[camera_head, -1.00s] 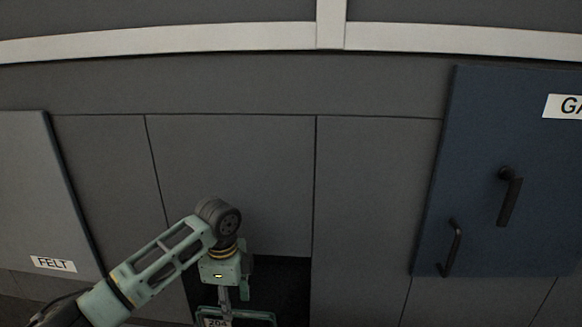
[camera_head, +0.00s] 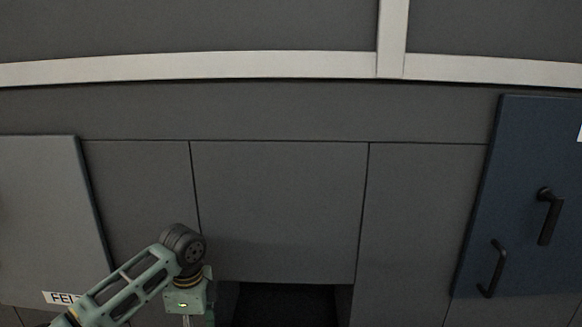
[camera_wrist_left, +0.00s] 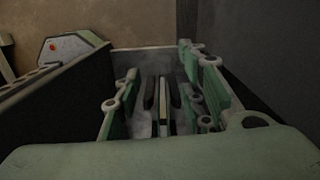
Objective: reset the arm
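My left arm comes in from the lower left in the head view. Its dark round joint and green wrist (camera_head: 187,297) are near the bottom edge, in front of the grey panels. The fingers are below the frame there. In the left wrist view, green linked parts with round pivots, which look like my left gripper (camera_wrist_left: 162,100), stand on both sides of dark upright strips and a pale strip. I cannot tell whether the fingers are closed on anything. My right arm and gripper are not in view.
A dark opening (camera_head: 285,304) lies right of the wrist, below the grey panels. A blue door (camera_head: 515,190) with black handles is at the right. A grey panel labelled FELT (camera_head: 40,215) is at the left. The wrist view shows a dark wall (camera_wrist_left: 55,110) at left.

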